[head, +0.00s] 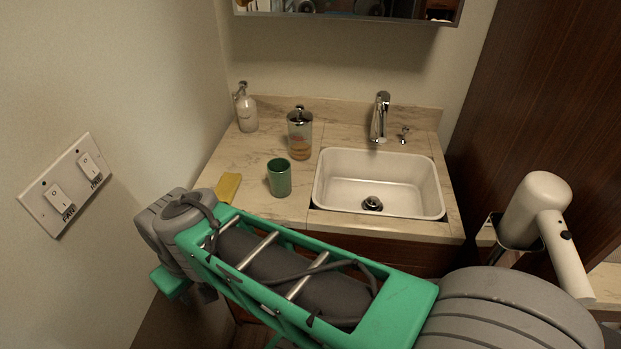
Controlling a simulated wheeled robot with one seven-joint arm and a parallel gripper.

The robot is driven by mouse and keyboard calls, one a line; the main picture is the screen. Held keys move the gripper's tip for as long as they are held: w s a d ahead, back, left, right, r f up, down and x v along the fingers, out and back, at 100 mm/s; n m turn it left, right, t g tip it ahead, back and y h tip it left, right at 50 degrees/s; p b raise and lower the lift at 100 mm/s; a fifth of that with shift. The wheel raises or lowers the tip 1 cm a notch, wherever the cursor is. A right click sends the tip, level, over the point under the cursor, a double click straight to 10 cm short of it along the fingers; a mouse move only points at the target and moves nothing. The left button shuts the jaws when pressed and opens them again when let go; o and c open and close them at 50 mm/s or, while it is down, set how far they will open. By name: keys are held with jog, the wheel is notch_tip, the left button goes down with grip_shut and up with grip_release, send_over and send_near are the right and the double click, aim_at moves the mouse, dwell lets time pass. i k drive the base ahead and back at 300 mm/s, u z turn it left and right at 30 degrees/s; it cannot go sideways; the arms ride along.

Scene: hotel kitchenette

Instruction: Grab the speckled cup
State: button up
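A green cup (279,177) stands upright on the marble counter, left of the sink and near the front. It is the only cup I see; its speckles are too fine to make out clearly at this size. Its open rim faces up, and nothing touches it. My green and grey arm crosses the foreground below the counter, in front of the cup.
A yellow sponge (228,187) lies left of the cup. A clear soap dispenser (300,136) stands behind it, and a white pump bottle (246,112) is in the back left corner. The sink (345,180) with its faucet (380,117) is right. A white hair dryer (538,210) hangs at right.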

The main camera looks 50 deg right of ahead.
aim_at(278, 169)
jog(key=u, duration=0.1)
jog(key=k, duration=0.85)
jog(key=u, duration=1.15)
